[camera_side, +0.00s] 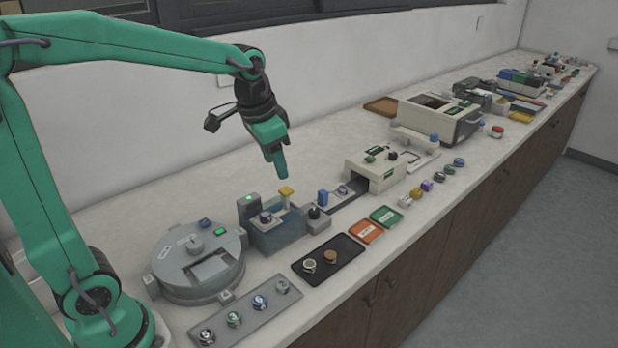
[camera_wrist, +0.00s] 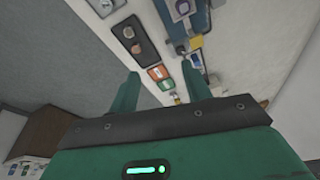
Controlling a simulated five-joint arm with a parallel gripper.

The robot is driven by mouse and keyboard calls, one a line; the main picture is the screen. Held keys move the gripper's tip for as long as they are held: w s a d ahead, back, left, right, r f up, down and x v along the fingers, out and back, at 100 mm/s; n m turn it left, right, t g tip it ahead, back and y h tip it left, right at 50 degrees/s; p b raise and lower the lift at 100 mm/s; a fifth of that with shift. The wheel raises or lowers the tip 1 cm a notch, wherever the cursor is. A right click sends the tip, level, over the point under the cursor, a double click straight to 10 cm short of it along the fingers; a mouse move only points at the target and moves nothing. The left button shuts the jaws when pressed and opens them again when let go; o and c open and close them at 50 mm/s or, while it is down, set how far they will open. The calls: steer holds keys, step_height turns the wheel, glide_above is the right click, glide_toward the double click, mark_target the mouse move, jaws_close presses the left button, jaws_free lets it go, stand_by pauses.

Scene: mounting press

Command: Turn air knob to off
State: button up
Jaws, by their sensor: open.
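My gripper (camera_side: 281,172) hangs in the air above the blue-grey press (camera_side: 280,238), fingers pointing down. In the wrist view my gripper's (camera_wrist: 161,72) two green fingers stand apart with nothing between them. The press has a yellow-topped part (camera_side: 287,191), a round grey knob (camera_side: 265,217) and a box with a green light (camera_side: 250,203). A black knob (camera_side: 314,212) stands on a small grey block at its right. I cannot read labels, so I cannot tell which one is the air knob. My gripper touches none of them.
A round grey machine (camera_side: 166,266) stands left of the press. A black tray (camera_side: 350,255) with two round pieces, an orange tray (camera_side: 367,231) and a green tray (camera_side: 386,215) lie in front. A cream machine (camera_side: 363,176) stands to the right. The counter behind is clear.

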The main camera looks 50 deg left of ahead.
steer(key=w+a+f+m+g, duration=0.1)
steer(key=w+a+f, duration=0.1)
steer(key=w+f, duration=0.45)
steer(key=m+g, duration=0.2)
glide_above(313, 211)
step_height(313, 211, down, 7)
steer(key=shift+w+a+r, duration=0.1)
steer(key=shift+f, duration=0.2)
steer(key=shift+f, duration=3.8)
steer(key=c, duration=1)
